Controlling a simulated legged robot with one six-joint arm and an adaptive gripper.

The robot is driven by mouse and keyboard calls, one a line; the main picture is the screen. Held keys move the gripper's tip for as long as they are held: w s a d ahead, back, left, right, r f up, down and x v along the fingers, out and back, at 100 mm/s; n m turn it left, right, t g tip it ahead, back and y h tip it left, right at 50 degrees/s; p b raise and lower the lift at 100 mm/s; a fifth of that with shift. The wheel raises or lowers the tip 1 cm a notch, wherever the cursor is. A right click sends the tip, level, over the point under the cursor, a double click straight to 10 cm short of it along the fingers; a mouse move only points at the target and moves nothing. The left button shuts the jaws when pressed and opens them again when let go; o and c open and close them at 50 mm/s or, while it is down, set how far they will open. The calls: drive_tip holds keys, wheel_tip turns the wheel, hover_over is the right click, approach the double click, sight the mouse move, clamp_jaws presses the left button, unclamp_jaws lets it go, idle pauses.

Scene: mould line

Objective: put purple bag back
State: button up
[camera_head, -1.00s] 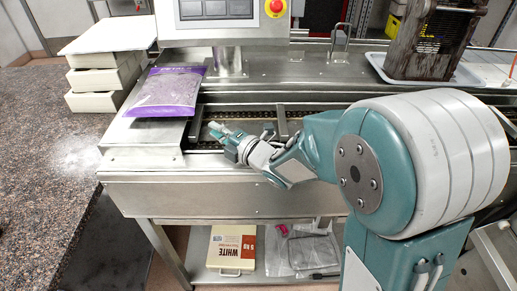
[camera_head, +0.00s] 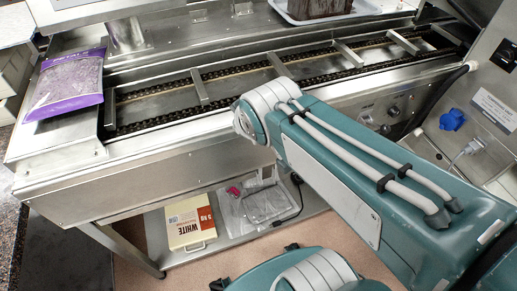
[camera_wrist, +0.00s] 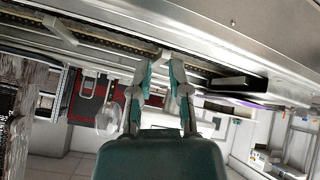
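The purple bag (camera_head: 68,85), clear with purple bands and pale contents, lies flat on the steel ledge at the left end of the chain conveyor (camera_head: 200,95) in the head view. A thin purplish strip at the right of the wrist view may be its edge; I cannot be sure. My gripper (camera_wrist: 161,64) shows in the wrist view with its two fingers apart and nothing seen between them. It is beside the conveyor, whose steel frame fills the top of that view. In the head view my arm hides the gripper, which is away from the bag.
A lower shelf holds a white-labelled box (camera_head: 190,222) and a clear plastic bag (camera_head: 255,208). A white tray (camera_head: 335,14) with a brown block stands behind the conveyor. Pale boxes (camera_head: 12,70) are stacked at far left. Steel crossbars (camera_head: 200,87) span the conveyor.

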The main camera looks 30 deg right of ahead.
drive_tip(key=s+f+m+g, duration=0.1)
drive_tip(key=s+m+g, duration=0.1)
drive_tip(key=s, duration=0.6)
drive_tip(key=shift+a+m+g+y, duration=0.15)
drive_tip(key=shift+m+g+y, duration=0.15)
drive_tip(key=shift+m, duration=0.6)
drive_tip(key=shift+a, duration=0.15)
